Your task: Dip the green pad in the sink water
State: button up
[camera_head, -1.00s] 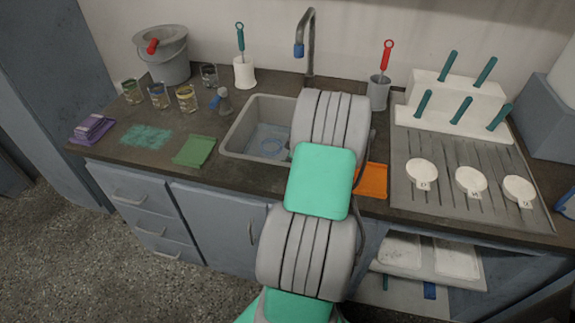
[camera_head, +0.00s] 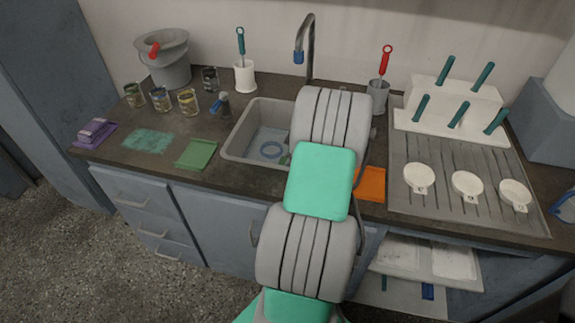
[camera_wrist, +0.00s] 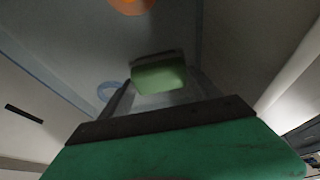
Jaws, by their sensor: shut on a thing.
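My gripper (camera_wrist: 158,84) is shut on the green pad (camera_wrist: 160,76), which shows between its fingers in the wrist view. The pad is over or inside the grey sink (camera_head: 238,144), whose walls and floor fill much of the wrist view. In the head view my arm hides the gripper and the sink's right part; a small greenish bit (camera_head: 285,159) shows beside the arm, probably the pad. The sink holds bluish water (camera_head: 264,139) with a blue ring (camera_head: 271,151). I cannot tell whether the pad touches the water.
A tap (camera_head: 308,45) rises behind the sink. On the left counter are a green mat (camera_head: 197,154), purple pads (camera_head: 95,132), several jars and a bucket (camera_head: 167,62). An orange mat (camera_head: 370,184) and a grooved drainboard (camera_head: 448,205) with white lidded dishes lie right.

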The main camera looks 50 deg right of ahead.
notch_tip(320, 180, up, 17)
jog(key=p, duration=1)
jog(key=shift+f, duration=0.15)
